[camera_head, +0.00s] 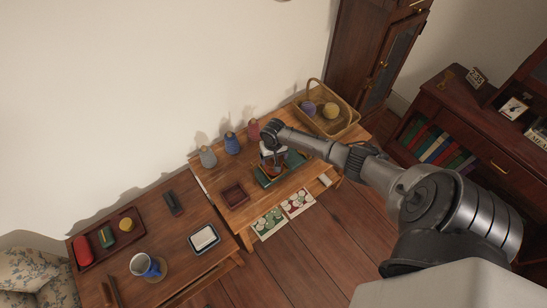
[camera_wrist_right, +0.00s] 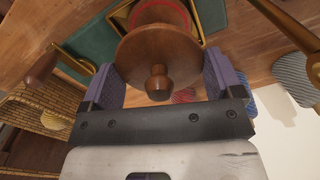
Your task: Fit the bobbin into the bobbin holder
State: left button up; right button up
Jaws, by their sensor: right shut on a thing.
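My right gripper (camera_head: 272,152) is over the middle of the right-hand wooden table. In the right wrist view, its purple-padded fingers (camera_wrist_right: 161,78) are shut on the bobbin (camera_wrist_right: 150,50), a brown wooden disc with a small knob facing the camera. Red thread shows behind the disc. Brass-coloured bars of what looks like the bobbin holder (camera_wrist_right: 198,18) stand close beyond the bobbin, over a dark green base (camera_wrist_right: 98,43). That green base (camera_head: 264,180) also shows under the gripper in the head view. The disc hides whether the bobbin touches the holder. My left gripper is out of view.
Grey, blue and red thread cones (camera_head: 231,144) stand along the wall side. A wicker basket (camera_head: 345,122) is to the right, a small dark red tray (camera_head: 234,196) to the left. A lower table (camera_head: 185,262) stands left.

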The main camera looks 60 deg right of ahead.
jog(key=shift+f, duration=0.2)
jog(key=o, duration=0.7)
